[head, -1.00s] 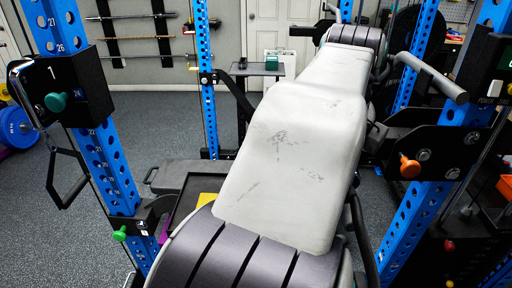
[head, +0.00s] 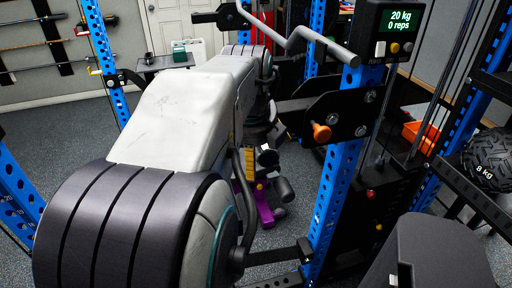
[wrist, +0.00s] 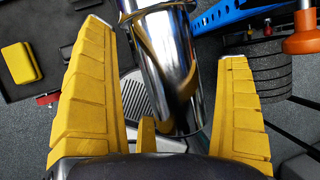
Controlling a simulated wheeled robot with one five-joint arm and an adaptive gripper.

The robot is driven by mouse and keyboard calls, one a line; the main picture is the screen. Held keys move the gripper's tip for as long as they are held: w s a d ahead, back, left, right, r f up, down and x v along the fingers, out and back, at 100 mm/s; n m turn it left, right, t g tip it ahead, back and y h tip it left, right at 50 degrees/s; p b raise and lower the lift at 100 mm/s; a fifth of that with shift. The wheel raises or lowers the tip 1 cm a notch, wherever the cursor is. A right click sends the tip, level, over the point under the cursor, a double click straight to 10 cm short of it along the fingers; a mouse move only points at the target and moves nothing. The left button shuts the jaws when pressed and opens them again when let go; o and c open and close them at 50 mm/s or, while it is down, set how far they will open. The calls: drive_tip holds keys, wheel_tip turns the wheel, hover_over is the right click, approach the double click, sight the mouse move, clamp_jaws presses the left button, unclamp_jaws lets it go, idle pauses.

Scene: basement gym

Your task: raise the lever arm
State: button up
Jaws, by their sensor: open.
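A grey bent lever arm (head: 300,38) shows in the head view at the blue right upright, above a black bracket (head: 318,112) with an orange knob (head: 320,132). In the wrist view my gripper (wrist: 168,40) is open, its two yellow fingers well apart. A shiny chrome cylinder (wrist: 160,60) stands between the fingers, with gaps to both; I cannot tell whether it belongs to the lever arm. An orange knob shows at the upper right (wrist: 304,32).
A display (head: 400,22) reading 20 kg, 0 reps sits at the upper right. Blue rack uprights (head: 340,190) stand close to my arm. A black 8 kg ball (head: 486,158) rests on a rack at the right. Open floor (head: 60,130) lies to the left.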

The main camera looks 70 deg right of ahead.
drive_tip(key=shift+d+f, duration=0.1)
drive_tip(key=shift+f, duration=0.1)
drive_tip(key=shift+c, duration=0.3)
drive_tip(key=c, duration=1.2)
drive_tip(key=shift+r, duration=0.15)
drive_tip(key=shift+c, duration=0.2)
